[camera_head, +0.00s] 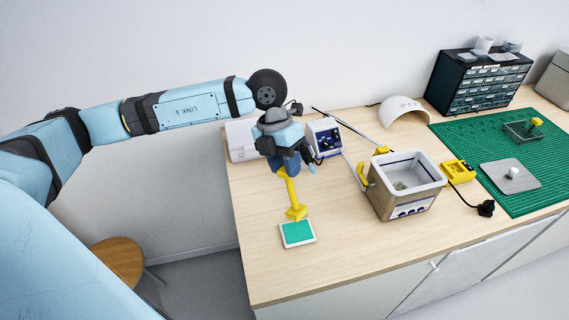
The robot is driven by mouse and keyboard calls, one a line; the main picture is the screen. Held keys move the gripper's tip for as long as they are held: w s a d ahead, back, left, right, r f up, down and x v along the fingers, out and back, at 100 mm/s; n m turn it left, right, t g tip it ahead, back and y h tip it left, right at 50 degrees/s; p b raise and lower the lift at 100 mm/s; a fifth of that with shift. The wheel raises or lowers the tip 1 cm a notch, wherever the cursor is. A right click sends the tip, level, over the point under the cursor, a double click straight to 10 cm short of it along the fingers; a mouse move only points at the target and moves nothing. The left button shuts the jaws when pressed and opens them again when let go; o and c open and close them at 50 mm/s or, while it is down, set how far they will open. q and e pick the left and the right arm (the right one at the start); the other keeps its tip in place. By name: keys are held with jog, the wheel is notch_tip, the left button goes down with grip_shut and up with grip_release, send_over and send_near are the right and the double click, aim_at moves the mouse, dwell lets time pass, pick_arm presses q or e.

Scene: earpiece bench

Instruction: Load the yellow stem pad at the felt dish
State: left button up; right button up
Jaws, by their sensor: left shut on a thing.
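My left gripper (285,168) points down over the left part of the bench and is shut on the yellow stem pad (296,212). The stem hangs down from the jaws, and its wider yellow foot is at the bottom. The felt dish (298,233), a small pale tray with green felt, lies on the bench just below the foot in the picture. The foot is close to the dish's back edge; I cannot tell whether they touch. The top of the stem is hidden by the gripper. My right gripper is not in view.
A metal bath (405,188) with yellow clips stands to the right, and a small blue-faced device (325,137) stands behind. A green mat (510,160) and a drawer cabinet (478,82) are farther right. Bare wood lies between the dish and the bath.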

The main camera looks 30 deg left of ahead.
pick_arm(q)
jog(key=shift+n, duration=0.5)
jog(key=shift+f, duration=0.1)
jog(key=shift+f+b, duration=1.8)
jog(key=shift+f, duration=1.05)
jog(key=shift+f+b, duration=0.5)
jog(key=shift+f, duration=0.1)
jog(key=shift+r, duration=0.1)
jog(key=shift+r+p, duration=2)
jog(key=shift+r, duration=1.5)
